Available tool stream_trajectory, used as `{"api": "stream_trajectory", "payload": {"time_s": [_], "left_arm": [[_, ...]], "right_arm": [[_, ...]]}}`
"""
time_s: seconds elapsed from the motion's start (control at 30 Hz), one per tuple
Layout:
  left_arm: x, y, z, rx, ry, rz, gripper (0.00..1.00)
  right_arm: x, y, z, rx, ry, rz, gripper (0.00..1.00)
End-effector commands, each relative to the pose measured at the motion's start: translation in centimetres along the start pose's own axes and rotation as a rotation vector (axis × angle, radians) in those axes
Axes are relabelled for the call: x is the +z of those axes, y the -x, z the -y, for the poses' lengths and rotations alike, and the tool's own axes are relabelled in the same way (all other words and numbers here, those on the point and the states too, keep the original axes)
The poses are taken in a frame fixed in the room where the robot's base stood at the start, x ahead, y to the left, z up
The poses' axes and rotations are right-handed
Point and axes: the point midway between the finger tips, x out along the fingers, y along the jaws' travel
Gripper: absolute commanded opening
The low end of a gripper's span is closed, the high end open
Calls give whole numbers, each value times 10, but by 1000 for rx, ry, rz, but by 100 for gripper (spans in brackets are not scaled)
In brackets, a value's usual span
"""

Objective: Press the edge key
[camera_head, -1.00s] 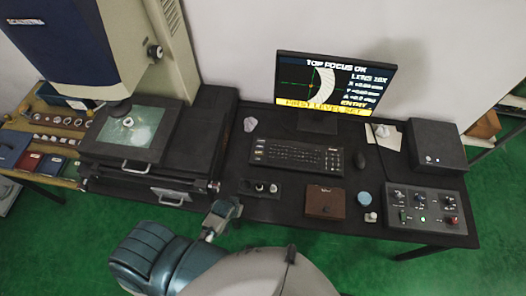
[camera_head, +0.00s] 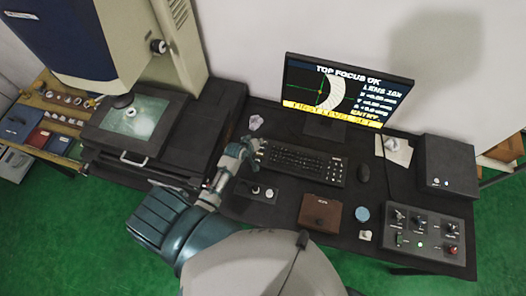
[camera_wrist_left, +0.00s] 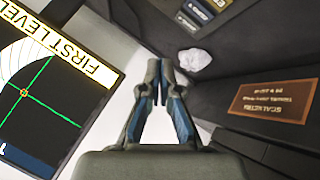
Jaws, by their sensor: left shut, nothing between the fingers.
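The black keyboard (camera_head: 302,164) lies on the desk in front of the monitor. In the head view, my left gripper (camera_head: 251,144) is at the keyboard's left end, over or beside the labelled keys there; I cannot tell whether it touches one. The wrist view shows labelled keys (camera_wrist_left: 197,14) at the top, apart from the fingertips in the picture. Which one is the edge key is too small to read. The left gripper (camera_wrist_left: 160,68) is shut, with its fingertips together and empty. My right gripper is not in view.
The monitor (camera_head: 345,90) reads "TOP FOCUS OK" and a "FIRST LEVEL" line. Crumpled paper (camera_head: 256,123) lies beside the gripper. A brown box (camera_head: 321,210), a mouse (camera_head: 363,173) and a control box (camera_head: 423,231) stand to the right. The measuring machine's stage (camera_head: 133,118) is at left.

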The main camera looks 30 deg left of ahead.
Motion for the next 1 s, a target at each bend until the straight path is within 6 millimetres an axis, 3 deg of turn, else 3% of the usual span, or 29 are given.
{"api": "stream_trajectory", "payload": {"time_s": [0.37,0.6,0.8,1.0], "left_arm": [[2,-5,2,-2,-2,2,0],[16,-23,17,-4,-1,3,0],[33,-47,34,-3,-3,2,0],[42,-59,43,-2,-4,2,0]], "right_arm": [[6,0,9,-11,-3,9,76],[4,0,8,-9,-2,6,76],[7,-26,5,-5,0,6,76],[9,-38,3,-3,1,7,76]]}}
